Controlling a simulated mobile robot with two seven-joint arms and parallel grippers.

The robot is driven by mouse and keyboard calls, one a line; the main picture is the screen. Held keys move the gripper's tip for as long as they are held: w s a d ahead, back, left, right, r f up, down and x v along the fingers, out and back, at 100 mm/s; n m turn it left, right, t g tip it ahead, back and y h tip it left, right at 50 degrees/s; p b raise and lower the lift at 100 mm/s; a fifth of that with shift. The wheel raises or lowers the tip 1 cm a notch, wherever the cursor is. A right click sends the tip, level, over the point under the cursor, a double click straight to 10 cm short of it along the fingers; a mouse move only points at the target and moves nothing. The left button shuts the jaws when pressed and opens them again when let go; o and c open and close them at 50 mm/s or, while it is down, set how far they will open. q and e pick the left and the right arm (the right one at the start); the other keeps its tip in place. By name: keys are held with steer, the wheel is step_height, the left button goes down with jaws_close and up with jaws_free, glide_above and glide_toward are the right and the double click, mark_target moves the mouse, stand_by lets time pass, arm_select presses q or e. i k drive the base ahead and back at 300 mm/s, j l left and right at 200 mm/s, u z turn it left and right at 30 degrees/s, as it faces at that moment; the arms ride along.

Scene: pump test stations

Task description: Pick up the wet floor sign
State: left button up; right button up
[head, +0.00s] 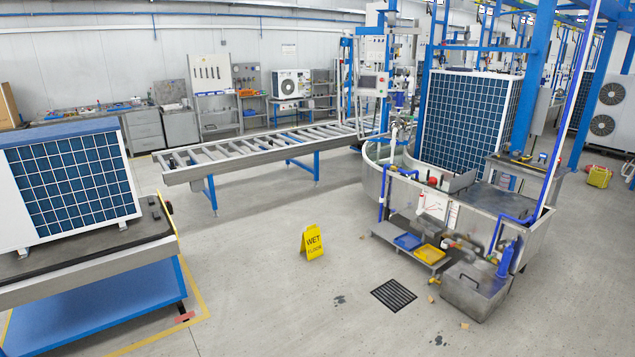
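The yellow wet floor sign (312,243) stands upright on the grey concrete floor, near the middle of the head view. Its face shows the words "WET FLOOR" in dark letters. Nothing touches it. Neither of my grippers shows in the view.
A blue-framed cart (95,310) carrying a heat pump unit (72,185) stands at the left. A roller conveyor (265,148) runs behind the sign. A metal test tank (455,205) stands at the right, with a floor drain (394,295) before it. Floor around the sign is clear.

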mark_target(311, 241)
steer(key=i, duration=2.6)
steer(key=i+u, duration=0.1)
steer(key=i, duration=0.35)
steer(key=i+l, duration=0.2)
steer(key=i, duration=0.25)
steer(key=i+l+u, duration=0.15)
steer(key=i, duration=0.3)
steer(key=i+l, duration=0.1)
steer(key=i, duration=0.35)
steer(key=i+l+u, duration=0.15)
steer(key=i, duration=0.3)
steer(key=i+l, duration=0.2)
steer(key=i, duration=0.25)
steer(key=i+l+u, duration=0.2)
steer(key=i+u, duration=0.2)
steer(key=i+l+u, duration=0.85)
steer(key=k, duration=0.1)
